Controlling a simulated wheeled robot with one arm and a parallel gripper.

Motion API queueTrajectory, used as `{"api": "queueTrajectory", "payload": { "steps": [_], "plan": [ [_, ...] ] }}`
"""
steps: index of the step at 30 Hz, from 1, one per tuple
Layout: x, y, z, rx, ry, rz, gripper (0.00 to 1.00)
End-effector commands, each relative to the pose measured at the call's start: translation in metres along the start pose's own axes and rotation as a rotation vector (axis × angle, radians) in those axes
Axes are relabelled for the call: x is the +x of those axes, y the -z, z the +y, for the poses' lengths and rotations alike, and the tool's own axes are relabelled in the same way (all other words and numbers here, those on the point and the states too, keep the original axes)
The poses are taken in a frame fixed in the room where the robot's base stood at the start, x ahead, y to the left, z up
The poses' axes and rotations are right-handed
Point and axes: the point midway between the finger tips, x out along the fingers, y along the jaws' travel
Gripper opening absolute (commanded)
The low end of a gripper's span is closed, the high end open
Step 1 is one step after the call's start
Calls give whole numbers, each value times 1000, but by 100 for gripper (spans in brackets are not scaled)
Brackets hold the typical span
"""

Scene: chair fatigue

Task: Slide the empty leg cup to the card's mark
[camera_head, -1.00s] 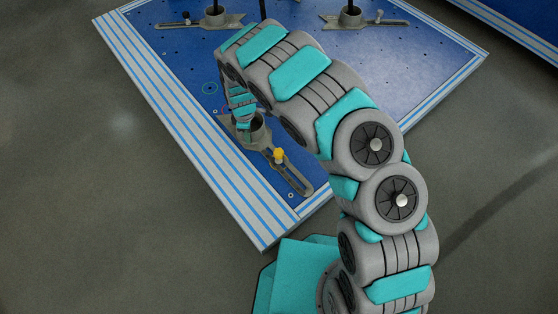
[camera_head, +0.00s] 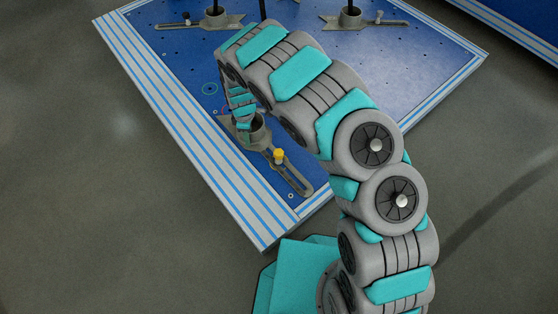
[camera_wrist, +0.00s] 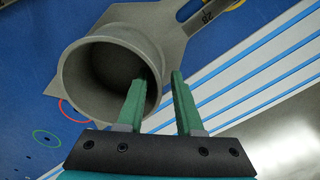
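The empty leg cup (camera_head: 262,133) is a grey open cylinder on a flat base plate with a slotted arm (camera_head: 297,181), near the near-left edge of the blue board. A yellow knob (camera_head: 279,155) sits on the slotted arm. In the wrist view I look into the empty cup (camera_wrist: 85,75). My gripper (camera_wrist: 158,77) has its two green fingers apart, straddling the cup's near-right wall: the left finger inside the mouth, the right one outside. A gap shows between the right finger and the wall. In the head view my arm partly hides the cup. I see no card.
The blue board (camera_head: 300,60) has striped rails (camera_head: 190,130) along its edge. Two other cups with dark legs (camera_head: 214,12) (camera_head: 349,14) stand at the far side. A red ring (camera_wrist: 72,110) and a green ring (camera_wrist: 46,138) are marked beside the cup.

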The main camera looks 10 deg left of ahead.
Motion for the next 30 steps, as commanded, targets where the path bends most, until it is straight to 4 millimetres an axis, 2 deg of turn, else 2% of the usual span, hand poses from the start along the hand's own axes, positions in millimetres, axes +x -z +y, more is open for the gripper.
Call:
{"api": "queueTrajectory", "payload": {
  "steps": [24,30],
  "plan": [
    [-58,0,0,-1,-2,1,35],
    [-59,0,0,0,-1,0,35]
  ]
}}
